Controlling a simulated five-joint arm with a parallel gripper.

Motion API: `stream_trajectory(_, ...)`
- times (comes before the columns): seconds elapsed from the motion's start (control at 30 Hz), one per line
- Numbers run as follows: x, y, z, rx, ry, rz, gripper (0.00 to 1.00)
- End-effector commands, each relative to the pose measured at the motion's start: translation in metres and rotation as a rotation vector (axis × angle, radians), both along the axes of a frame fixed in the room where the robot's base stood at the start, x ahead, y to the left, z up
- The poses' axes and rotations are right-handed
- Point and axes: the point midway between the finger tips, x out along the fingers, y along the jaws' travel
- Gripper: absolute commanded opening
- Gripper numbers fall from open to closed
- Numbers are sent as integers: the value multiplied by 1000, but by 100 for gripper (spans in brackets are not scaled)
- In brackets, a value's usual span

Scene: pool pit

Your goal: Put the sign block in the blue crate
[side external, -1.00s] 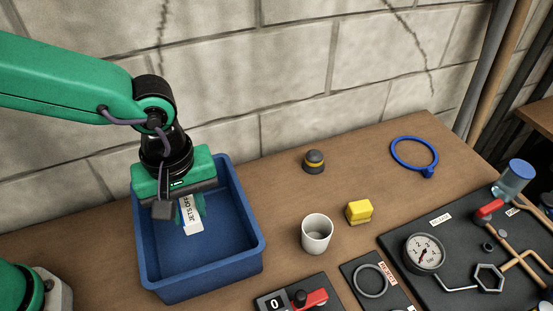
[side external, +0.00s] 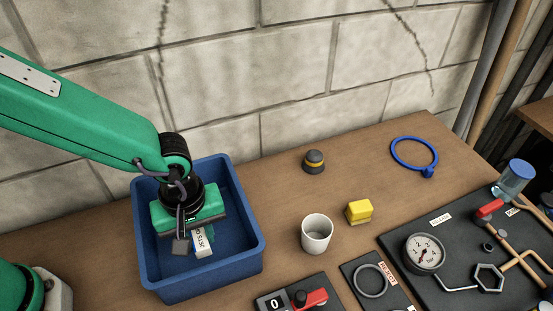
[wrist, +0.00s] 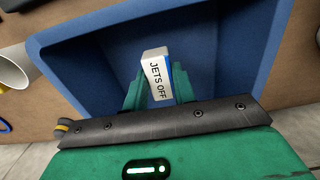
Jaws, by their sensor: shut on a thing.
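The sign block (side external: 202,243) is a small white block with "JETS OFF" lettering. It also shows in the wrist view (wrist: 157,80), tilted between the two green fingers. My gripper (side external: 194,240) is shut on it, down inside the blue crate (side external: 254,246). In the wrist view my gripper (wrist: 157,92) has the crate's blue walls (wrist: 85,40) around it. The block is low in the crate; I cannot tell whether it touches the floor. The gripper body hides part of the block and the crate's back.
A white cup (side external: 317,236), a yellow block (side external: 359,211) and a dark knob with a yellow band (side external: 314,161) stand right of the crate. A switch panel (side external: 298,299) lies at the front. A blue ring (side external: 414,154) and gauge board (side external: 450,250) are farther right.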

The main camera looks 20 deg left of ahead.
Motion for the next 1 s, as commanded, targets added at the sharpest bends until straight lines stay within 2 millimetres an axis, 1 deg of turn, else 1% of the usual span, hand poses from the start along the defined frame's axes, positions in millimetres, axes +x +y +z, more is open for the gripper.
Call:
stream_trajectory(0.03,-1,1,-7,2,2,0,4)
stream_trajectory(0.1,0,0,-13,1,1,0,4)
stream_trajectory(0.2,0,0,-18,0,0,0,4)
stream_trajectory(0.47,0,0,-22,1,1,0,4)
stream_trajectory(0.8,0,0,-52,1,1,0,4)
stream_trajectory(1.0,0,0,-56,-1,-1,0,4)
